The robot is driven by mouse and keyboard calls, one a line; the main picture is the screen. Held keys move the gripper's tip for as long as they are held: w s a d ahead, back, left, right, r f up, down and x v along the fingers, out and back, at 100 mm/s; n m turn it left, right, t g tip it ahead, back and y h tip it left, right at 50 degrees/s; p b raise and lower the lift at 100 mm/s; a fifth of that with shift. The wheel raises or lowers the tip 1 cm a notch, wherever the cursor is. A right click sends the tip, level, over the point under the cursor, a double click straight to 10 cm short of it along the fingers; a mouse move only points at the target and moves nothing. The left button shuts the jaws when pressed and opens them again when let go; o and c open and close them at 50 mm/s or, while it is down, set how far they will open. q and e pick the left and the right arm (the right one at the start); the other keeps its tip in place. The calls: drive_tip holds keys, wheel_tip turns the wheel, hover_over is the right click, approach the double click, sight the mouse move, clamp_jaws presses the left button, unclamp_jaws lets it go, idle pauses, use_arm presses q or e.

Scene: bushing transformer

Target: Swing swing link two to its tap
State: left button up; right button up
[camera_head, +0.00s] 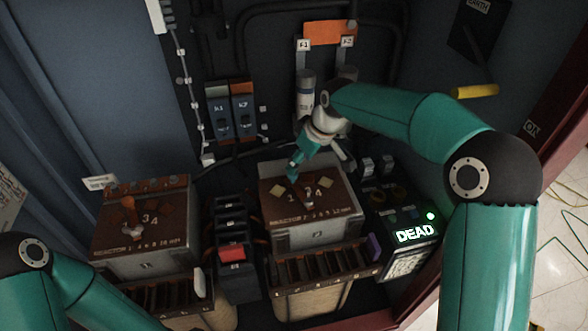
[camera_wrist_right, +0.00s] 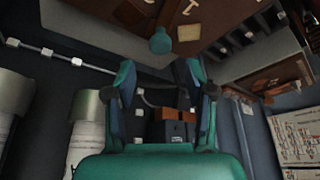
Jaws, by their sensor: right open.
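A grey box with a brown top (camera_head: 332,194) stands in the middle of the head view, with taps marked by numerals and tan squares. A small metal link (camera_head: 308,197) shows on that top; its exact angle is unclear. A second such box (camera_head: 150,226) stands at left with its own link (camera_head: 130,204). I cannot read for sure which link is two. My right gripper (camera_head: 294,168) is over the back left edge of the middle box, empty. In the right wrist view its fingers (camera_wrist_right: 164,88) are spread, and the brown top (camera_wrist_right: 230,14) is beyond them. My left gripper is out of view.
A lit DEAD display (camera_head: 415,233) stands right of the middle box. A dark stack with a red block (camera_head: 231,254) stands between the boxes. Blue switches (camera_head: 232,122), a grey cylinder (camera_head: 305,92) and an orange plate (camera_head: 329,32) are at the back. A yellow handle (camera_head: 475,91) sticks out at right.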

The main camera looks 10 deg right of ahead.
sight(301, 189)
drive_tip(key=x, duration=0.6)
clamp_jaws()
idle(0.3)
